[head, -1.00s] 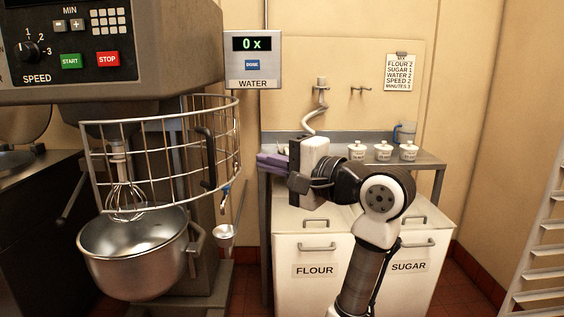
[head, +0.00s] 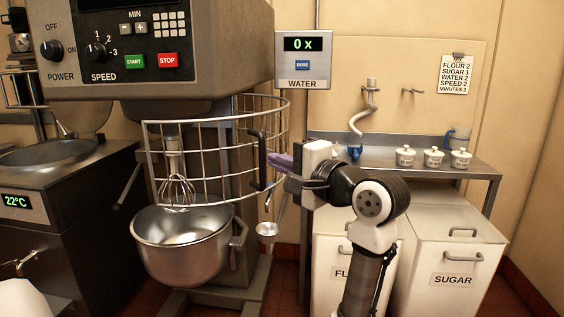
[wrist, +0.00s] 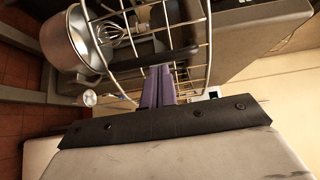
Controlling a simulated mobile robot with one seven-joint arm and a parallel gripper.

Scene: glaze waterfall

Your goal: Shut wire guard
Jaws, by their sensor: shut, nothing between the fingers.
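The wire guard (head: 204,136) is a curved metal cage under the mixer head, and it reaches out to the right of the whisk (head: 177,188) and bowl (head: 185,240). Its black upright handle (head: 257,160) is on the right part of the cage. My gripper (head: 274,168) is shut and empty, its purple fingers just right of the handle. In the wrist view the fingertips (wrist: 157,70) are close to the black handle (wrist: 150,59), which crosses in front of them. I cannot tell whether they touch. The guard's bars (wrist: 125,17) show beyond.
The mixer's control panel (head: 122,45) is above the guard. A water dosing box (head: 303,60) hangs behind. A small metal cup (head: 267,230) is below my gripper. A shelf with white pots (head: 433,157) and flour and sugar bins (head: 453,245) are on the right.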

